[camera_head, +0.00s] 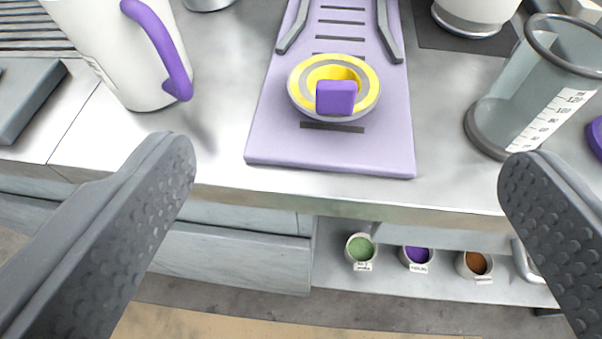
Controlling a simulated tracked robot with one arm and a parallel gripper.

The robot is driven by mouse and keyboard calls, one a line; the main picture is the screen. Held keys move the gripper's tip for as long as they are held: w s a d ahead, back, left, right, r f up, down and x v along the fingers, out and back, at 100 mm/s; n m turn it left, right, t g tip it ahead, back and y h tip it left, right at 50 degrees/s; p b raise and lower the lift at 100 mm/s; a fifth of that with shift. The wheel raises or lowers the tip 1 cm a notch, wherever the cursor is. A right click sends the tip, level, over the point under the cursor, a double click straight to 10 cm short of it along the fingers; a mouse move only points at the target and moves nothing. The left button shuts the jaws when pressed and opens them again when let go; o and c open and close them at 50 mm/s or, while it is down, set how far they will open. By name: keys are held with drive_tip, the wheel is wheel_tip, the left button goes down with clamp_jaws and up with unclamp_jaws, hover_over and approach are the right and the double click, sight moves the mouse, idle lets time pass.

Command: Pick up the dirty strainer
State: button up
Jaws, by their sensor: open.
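A round yellow-and-grey piece with a purple block handle, which looks like the strainer (299,92), sits on a light purple slotted board (275,140). Its purple handle (336,97) points toward me. I cannot make out dirt on it. My gripper (347,160) is open and empty. Its two grey textured fingers are wide apart at the left and right of the view. The strainer lies between them in the picture, beyond the fingertips and not touched.
A white jug with a purple handle (120,50) stands left of the board. A clear measuring cup (500,105) stands right. Two grey rails (390,35) flank the board's far part. Below the metal counter's front edge (330,200), several small labelled pots (360,250) sit on a shelf.

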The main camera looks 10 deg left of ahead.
sight(337, 95)
drive_tip(key=x, duration=0.3)
drive_tip(key=f+b+x, duration=0.1)
drive_tip(key=x, duration=0.2)
drive_tip(key=b+x, duration=0.1)
drive_tip(key=x, duration=0.2)
drive_tip(key=shift+s+a+f, duration=0.1)
drive_tip(key=shift+s+f, duration=0.05)
drive_tip(key=shift+f, duration=0.2)
drive_tip(key=shift+b+x, duration=0.9)
drive_tip(key=shift+x, duration=1.7)
drive_tip(key=shift+s+f, duration=0.1)
drive_tip(key=shift+s, duration=0.05)
drive_tip(key=c, duration=1)
